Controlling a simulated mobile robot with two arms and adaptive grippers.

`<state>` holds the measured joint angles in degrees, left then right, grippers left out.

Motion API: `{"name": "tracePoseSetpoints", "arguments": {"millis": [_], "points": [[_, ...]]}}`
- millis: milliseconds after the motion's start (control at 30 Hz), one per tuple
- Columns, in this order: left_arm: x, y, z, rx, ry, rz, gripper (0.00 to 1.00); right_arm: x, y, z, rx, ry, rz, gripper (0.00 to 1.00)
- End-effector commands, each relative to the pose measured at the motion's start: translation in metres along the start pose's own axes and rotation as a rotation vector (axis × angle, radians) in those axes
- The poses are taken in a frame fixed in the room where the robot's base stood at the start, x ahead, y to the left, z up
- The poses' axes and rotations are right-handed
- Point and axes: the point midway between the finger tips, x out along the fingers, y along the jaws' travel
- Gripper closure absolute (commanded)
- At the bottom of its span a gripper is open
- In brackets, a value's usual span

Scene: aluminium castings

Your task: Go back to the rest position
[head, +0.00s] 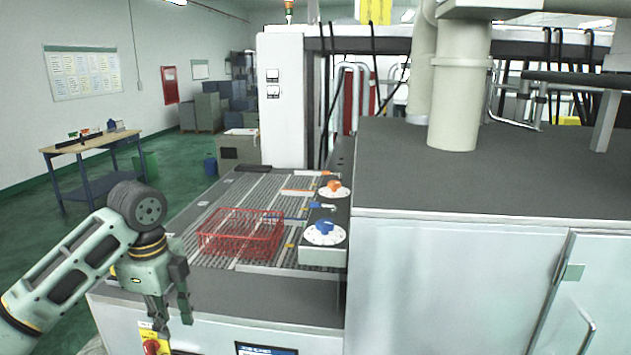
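My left arm comes in from the left. My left gripper (172,311) hangs pointing down in front of the machine's front edge, left of and nearer than the red basket. Its two fingers stand apart with nothing seen between them. The red wire basket (240,234) sits on the slatted conveyor bed (215,205) and looks empty; the gripper is apart from it. My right gripper does not show.
A grey-topped machine housing (480,180) with a thick pipe (459,95) fills the right. Dials with a blue knob (324,228) and an orange knob (334,187) stand right of the basket. A workbench (90,146) stands far left, with green floor around it.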

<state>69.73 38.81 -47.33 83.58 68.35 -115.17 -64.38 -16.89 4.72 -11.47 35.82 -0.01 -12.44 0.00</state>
Motion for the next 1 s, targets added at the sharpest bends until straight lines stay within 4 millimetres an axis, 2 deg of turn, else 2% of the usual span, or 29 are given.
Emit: {"name": "tracePoseSetpoints", "arguments": {"millis": [200, 367, 567, 667, 767, 800, 867, 900, 967, 1000], "points": [[0.035, -0.013, -0.005, -0.077, 0.031, -0.019, 0.77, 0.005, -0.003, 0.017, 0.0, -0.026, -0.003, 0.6], [0.068, -0.024, -0.009, -0.152, 0.057, -0.038, 0.77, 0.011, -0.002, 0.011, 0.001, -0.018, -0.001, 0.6], [0.133, -0.038, -0.015, -0.294, 0.099, -0.066, 0.77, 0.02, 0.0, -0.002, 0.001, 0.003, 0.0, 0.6], [0.177, -0.043, -0.017, -0.388, 0.12, -0.082, 0.77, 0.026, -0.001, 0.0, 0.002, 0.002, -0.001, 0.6], [0.237, -0.044, -0.019, -0.508, 0.141, -0.096, 0.77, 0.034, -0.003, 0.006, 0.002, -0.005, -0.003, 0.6], [0.266, -0.042, -0.019, -0.565, 0.149, -0.102, 0.77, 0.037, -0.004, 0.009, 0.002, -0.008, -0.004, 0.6], [0.312, -0.035, -0.02, -0.656, 0.156, -0.11, 0.77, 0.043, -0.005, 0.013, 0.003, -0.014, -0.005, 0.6], [0.343, -0.028, -0.019, -0.715, 0.158, -0.116, 0.77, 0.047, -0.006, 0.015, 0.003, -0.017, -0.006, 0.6], [0.387, -0.015, -0.019, -0.798, 0.158, -0.125, 0.77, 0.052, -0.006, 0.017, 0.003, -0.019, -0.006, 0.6], [0.415, -0.005, -0.019, -0.851, 0.157, -0.13, 0.77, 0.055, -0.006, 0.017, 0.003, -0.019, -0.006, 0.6]]}}
